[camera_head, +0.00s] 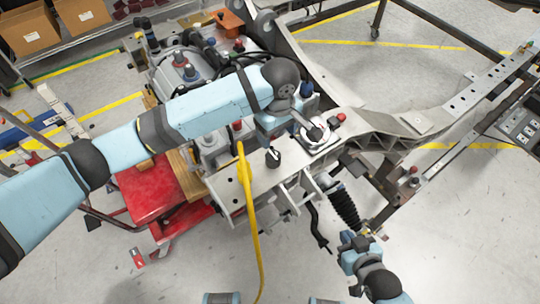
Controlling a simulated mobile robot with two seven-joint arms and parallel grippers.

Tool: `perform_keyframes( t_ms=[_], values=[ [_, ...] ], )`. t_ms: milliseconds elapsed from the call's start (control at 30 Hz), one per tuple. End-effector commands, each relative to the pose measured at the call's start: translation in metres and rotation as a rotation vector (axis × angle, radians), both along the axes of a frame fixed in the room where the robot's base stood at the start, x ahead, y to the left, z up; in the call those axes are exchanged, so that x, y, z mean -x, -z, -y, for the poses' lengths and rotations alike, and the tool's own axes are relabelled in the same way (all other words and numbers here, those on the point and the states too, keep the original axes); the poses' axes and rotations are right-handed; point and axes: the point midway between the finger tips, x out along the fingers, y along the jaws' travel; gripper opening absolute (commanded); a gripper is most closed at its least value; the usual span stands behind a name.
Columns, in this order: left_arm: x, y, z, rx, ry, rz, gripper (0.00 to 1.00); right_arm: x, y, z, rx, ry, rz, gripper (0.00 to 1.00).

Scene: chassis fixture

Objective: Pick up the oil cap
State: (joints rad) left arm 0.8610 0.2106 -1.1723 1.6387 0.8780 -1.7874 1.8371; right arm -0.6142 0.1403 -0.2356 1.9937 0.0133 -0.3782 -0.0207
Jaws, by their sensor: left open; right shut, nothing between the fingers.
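My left arm reaches in from the left over the chassis. My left gripper (319,137) is open, low over the metal chassis plate (228,186). A small black cap-like part (273,157) stands on the plate, to the left of the gripper and apart from it. It may be the oil cap, but I cannot tell for sure. A red-topped part (341,118) sits just right of the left gripper. My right gripper (350,239) is shut and empty at the lower right, beside a black ribbed shock absorber (345,207). What lies directly under the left gripper is partly hidden.
A yellow hose or strap (246,195) hangs over the front of the plate. A red cart (145,192) stands to the left under the engine parts (180,68). A long chassis rail (480,85) runs to the upper right. Grey floor at lower right is clear.

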Motion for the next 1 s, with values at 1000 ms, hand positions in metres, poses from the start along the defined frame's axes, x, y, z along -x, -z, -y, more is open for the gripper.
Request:
perform_keyframes(
  t_ms=[1000],
  values=[
    [0.008, 0.107, -0.004, 0.003, 0.002, 0.002, 0.7, 0.0, -0.007, 0.0, 0.0, 0.002, 0.001, 0.0]
  ],
)
